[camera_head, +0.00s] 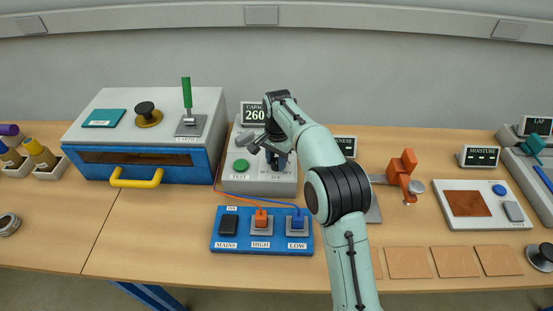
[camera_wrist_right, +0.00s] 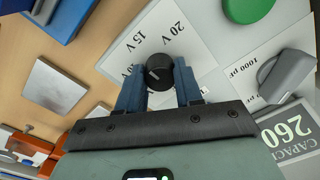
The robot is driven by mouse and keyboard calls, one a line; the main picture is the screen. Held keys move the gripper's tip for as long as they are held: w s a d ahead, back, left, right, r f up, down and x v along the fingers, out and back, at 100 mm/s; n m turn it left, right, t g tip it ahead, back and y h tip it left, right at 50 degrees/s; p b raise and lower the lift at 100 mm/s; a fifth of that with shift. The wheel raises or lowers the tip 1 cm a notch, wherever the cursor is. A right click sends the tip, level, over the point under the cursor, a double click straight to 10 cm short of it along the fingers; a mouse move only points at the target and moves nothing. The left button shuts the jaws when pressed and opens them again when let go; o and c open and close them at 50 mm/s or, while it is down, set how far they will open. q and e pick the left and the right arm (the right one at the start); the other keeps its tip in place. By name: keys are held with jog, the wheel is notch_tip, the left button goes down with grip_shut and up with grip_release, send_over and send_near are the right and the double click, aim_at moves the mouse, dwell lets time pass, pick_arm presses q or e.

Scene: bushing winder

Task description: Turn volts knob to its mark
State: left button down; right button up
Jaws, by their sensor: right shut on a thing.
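The volts knob (camera_wrist_right: 157,71) is a black round knob with a pale line on its face. It sits on a white plate (camera_wrist_right: 120,68) printed with "20 V" and "15 V" in the right wrist view. My right gripper (camera_wrist_right: 160,88) is shut on the knob, with one blue finger on each side of it. I cannot tell which mark the line meets. In the head view my right gripper (camera_head: 275,160) is over the right side of the grey capacitance tester (camera_head: 250,187), and my wrist and fingers hide the knob. My left gripper is not in view.
A grey knob by "1000 pF" (camera_wrist_right: 283,76) and a green button (camera_wrist_right: 247,8) lie close to my right gripper. The capacitance display (camera_head: 254,114) reads 260. A blue switch panel (camera_head: 262,246) with orange and blue cables stands in front. A blue oven (camera_head: 150,140) stands left.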

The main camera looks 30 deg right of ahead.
jog(key=n+p, duration=0.1)
jog(key=n, duration=0.2)
jog(key=shift+r+p, duration=0.15)
jog(key=shift+p, duration=0.15)
jog(key=n+p, duration=0.1)
jog(key=n, duration=0.2)
jog(key=shift+w, duration=0.1)
jog(key=n, duration=0.6)
jog(key=shift+n, duration=0.3)
jog(key=n, duration=0.6)
jog(key=shift+g, duration=0.3)
jog(key=n, duration=0.5)
jog(key=shift+n, duration=0.4)
jog(key=n, duration=0.5)
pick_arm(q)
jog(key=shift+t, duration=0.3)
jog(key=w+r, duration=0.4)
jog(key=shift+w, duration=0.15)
pick_arm(e)
jog(key=n, duration=0.6)
